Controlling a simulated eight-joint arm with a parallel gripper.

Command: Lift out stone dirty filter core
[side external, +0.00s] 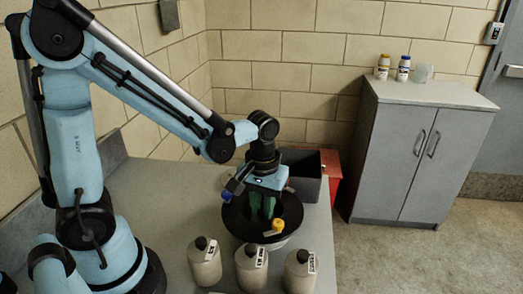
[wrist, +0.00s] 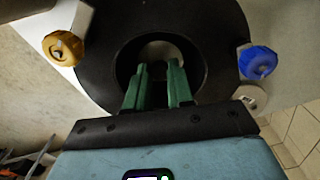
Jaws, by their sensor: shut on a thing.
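My gripper (side external: 264,208) points down into the middle of a wide black round housing (side external: 238,222) on the bench. In the wrist view its two green fingers (wrist: 159,75) reach into the dark round opening, close together with a narrow gap. A pale stone-grey core (wrist: 162,50) shows inside the opening, at and beyond the fingertips. My gripper is shut on it, though the contact itself is mostly hidden by the fingers. In the side view the core is hidden by the fingers and the housing rim. I cannot tell whether it is raised.
A yellow knob (side external: 274,228) and a blue knob (side external: 226,197) sit at the housing's edge. Several bottles, including a grey one (side external: 251,268), stand at the bench front. A dark grey bin (side external: 303,168) and a red bin (side external: 333,166) stand behind. A grey cabinet (side external: 405,150) is right.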

